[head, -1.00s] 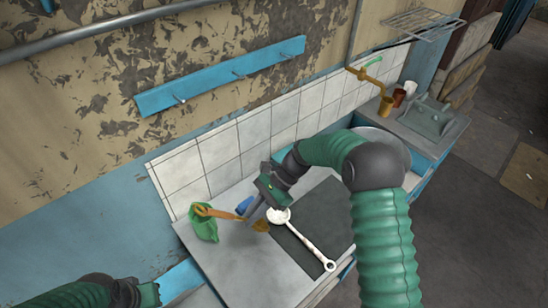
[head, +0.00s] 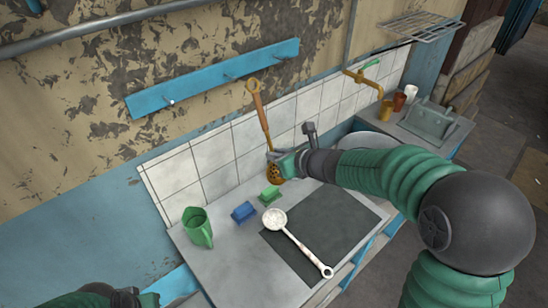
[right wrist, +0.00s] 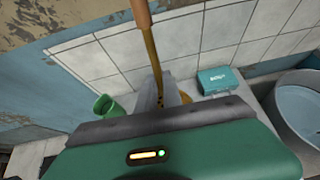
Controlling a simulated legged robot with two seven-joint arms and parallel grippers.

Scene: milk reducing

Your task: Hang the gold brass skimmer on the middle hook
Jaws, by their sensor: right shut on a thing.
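The gold brass skimmer (head: 264,122) is upright in the head view, its orange-brown handle up and its perforated bowl down. My right gripper (head: 273,157) is shut on it low, near the bowl, in front of the tiles. In the right wrist view the skimmer's handle (right wrist: 142,14) rises to the top edge; its bowl is partly hidden. The blue hook rail (head: 205,82) is on the wall, up and left of the gripper. Its middle hook (head: 228,77) is bare, left of and a little above the handle's top. My left gripper (head: 132,298) is at the lower left edge, its jaws unclear.
A brass tap (head: 362,77) and sink are at right. The wall around the rail is clear.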

